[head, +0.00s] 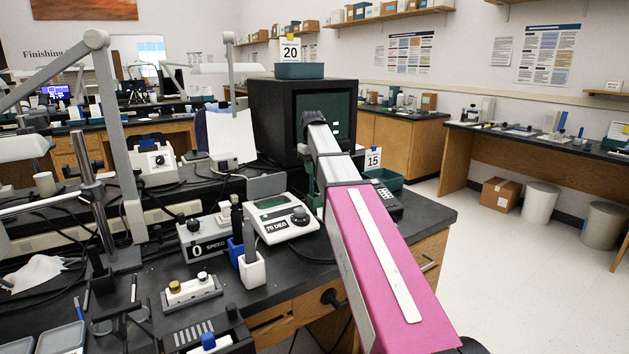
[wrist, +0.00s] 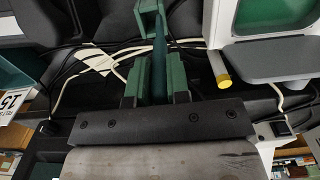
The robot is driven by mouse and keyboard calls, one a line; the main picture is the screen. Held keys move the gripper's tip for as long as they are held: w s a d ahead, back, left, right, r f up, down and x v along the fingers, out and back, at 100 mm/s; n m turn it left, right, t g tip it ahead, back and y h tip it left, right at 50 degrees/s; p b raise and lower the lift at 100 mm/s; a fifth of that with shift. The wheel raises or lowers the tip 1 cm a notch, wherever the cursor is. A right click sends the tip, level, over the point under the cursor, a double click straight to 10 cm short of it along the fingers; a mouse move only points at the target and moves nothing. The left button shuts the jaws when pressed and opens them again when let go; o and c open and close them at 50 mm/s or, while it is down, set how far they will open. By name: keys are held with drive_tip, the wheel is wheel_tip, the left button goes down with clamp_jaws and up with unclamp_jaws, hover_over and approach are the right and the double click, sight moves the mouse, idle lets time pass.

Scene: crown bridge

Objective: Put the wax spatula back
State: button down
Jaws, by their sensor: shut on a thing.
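My gripper (wrist: 154,72) has green fingers and is shut on a thin, dark teal strip in the wrist view. The strip, taken as the wax spatula (wrist: 160,52), runs up between the fingers; its ends are hard to make out. In the head view my pink and grey arm reaches over the bench's right part, and only a bit of the green gripper (head: 309,172) shows beside the dark box. The spatula cannot be made out there. A white holder cup (head: 252,270) and a blue one (head: 235,252) stand on the bench with dark tools upright.
A black box (head: 270,115) stands behind my gripper. A green tray (head: 386,179) with card 15 is to the right. Cables (wrist: 100,58) lie below my gripper.

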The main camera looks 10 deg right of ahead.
drive_tip(key=shift+w+d+f, duration=0.15)
drive_tip(key=shift+d+f, duration=0.05)
drive_tip(key=shift+f, duration=0.6)
drive_tip(key=shift+w+d+f, duration=0.15)
drive_tip(key=shift+d+f, duration=0.05)
drive_tip(key=shift+f, duration=0.65)
drive_tip(key=shift+w+d+f, duration=0.15)
drive_tip(key=shift+d+f, duration=0.05)
drive_tip(key=shift+f, duration=0.6)
drive_tip(key=shift+f, duration=0.1)
drive_tip(key=c, duration=1.1)
unclamp_jaws()
wheel_tip(320, 180, up, 12)
